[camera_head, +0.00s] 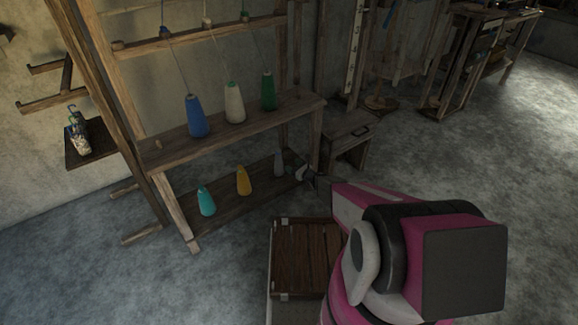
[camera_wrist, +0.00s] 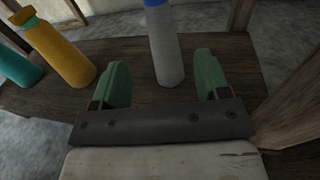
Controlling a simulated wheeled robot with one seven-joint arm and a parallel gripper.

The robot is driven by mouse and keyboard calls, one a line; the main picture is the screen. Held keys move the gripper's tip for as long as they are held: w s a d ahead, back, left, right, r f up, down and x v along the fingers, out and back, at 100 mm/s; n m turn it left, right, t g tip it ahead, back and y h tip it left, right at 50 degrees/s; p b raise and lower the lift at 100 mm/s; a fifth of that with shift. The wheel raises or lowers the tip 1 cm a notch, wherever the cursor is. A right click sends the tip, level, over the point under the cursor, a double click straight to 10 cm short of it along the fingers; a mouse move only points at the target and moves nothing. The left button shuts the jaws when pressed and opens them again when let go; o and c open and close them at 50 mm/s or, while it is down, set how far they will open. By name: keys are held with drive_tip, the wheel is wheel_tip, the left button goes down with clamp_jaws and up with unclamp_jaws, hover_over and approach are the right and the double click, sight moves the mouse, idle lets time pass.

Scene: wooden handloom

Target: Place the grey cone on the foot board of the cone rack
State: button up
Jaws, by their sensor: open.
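The grey cone (camera_head: 279,163) stands upright on the foot board (camera_head: 225,206) of the cone rack, near the board's right end. In the wrist view the grey cone (camera_wrist: 166,58) has a blue top and rests on the dark wooden foot board (camera_wrist: 245,52). My gripper (camera_head: 304,173) is beside it, low over the board's right end. In the wrist view my gripper's green fingers (camera_wrist: 162,80) are apart, with the cone in the gap ahead between them. Neither finger visibly touches it. The cone's upper tip is cut off in the wrist view.
A yellow cone (camera_head: 243,181) and a teal cone (camera_head: 206,201) stand left on the same board. Blue (camera_head: 197,116), white (camera_head: 234,102) and green (camera_head: 268,91) cones stand on the shelf above. A slatted wooden crate (camera_head: 305,258) is in front; a stool (camera_head: 347,139) is at right.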

drive_tip(key=s+r+n+g+h, duration=0.1)
drive_tip(key=s+r+n+g, duration=0.8)
drive_tip(key=s+r+n, duration=0.7)
drive_tip(key=s+d+r+n+g+h, duration=0.3)
drive_tip(key=s+d+r+n+h, duration=0.7)
drive_tip(key=s+d+r, duration=0.4)
drive_tip(key=shift+s+d+r+n+h, duration=0.15)
drive_tip(key=shift+s+d+n+h, duration=0.3)
drive_tip(key=shift+d+h, duration=0.55)
drive_tip(key=shift+d, duration=0.2)
drive_tip(key=shift+c, duration=0.3)
